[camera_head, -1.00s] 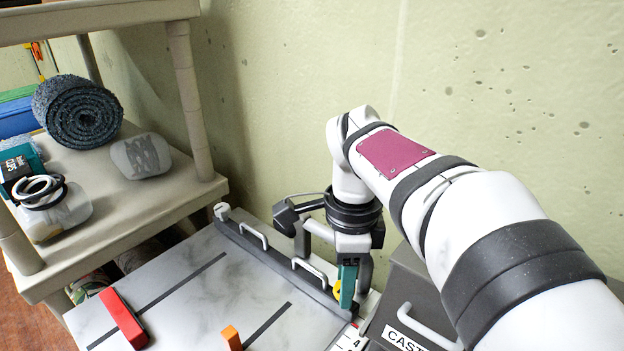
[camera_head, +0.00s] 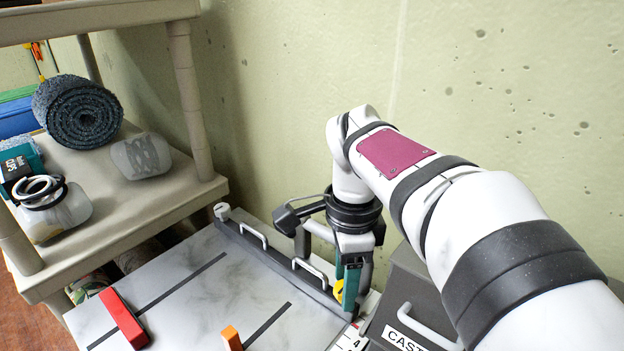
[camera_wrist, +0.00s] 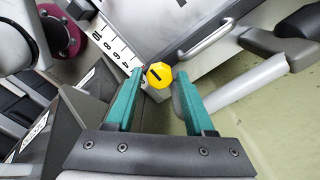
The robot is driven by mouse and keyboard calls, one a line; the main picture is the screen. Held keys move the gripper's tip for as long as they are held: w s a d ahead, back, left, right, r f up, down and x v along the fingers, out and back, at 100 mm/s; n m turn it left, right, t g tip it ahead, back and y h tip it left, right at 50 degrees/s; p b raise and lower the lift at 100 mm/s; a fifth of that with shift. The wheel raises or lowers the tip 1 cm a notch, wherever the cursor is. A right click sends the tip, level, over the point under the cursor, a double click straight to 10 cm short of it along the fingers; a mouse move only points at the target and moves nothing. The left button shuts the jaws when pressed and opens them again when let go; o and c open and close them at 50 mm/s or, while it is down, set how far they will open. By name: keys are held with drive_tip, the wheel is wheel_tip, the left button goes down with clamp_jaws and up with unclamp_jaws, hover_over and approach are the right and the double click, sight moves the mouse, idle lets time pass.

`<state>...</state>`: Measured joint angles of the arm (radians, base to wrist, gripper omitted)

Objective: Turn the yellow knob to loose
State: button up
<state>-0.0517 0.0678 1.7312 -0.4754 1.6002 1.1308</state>
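The yellow knob (camera_wrist: 160,75) is a faceted disc with a dark bar mark on its face. In the wrist view it lies between the teal fingertips of my gripper (camera_wrist: 160,74), with a narrow gap visible on each side. The fingers are apart around it, and I see no clear grip. In the head view the knob (camera_head: 339,291) shows partly behind the fingers of my gripper (camera_head: 348,292), near the plate's far right corner. No label reading loose can be made out.
A dark rail with light handles (camera_head: 310,270) runs along the pale plate's back edge. A grey box marked CAST (camera_head: 405,300) stands close on the right. A red block (camera_head: 123,318) and an orange block (camera_head: 231,338) sit on the plate. A wall rises behind.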

wheel_tip(320, 180, up, 16)
idle(0.5)
drive_tip(key=shift+s+f, duration=0.1)
drive_tip(key=shift+f, duration=0.1)
drive_tip(key=s+a+f+n+y, duration=0.1)
drive_tip(key=s+f+n, duration=1.1)
drive_tip(key=s+f, duration=0.8)
wheel_tip(320, 180, down, 4)
drive_tip(key=shift+a+r+y, duration=0.2)
drive_tip(key=shift+a+y, duration=0.2)
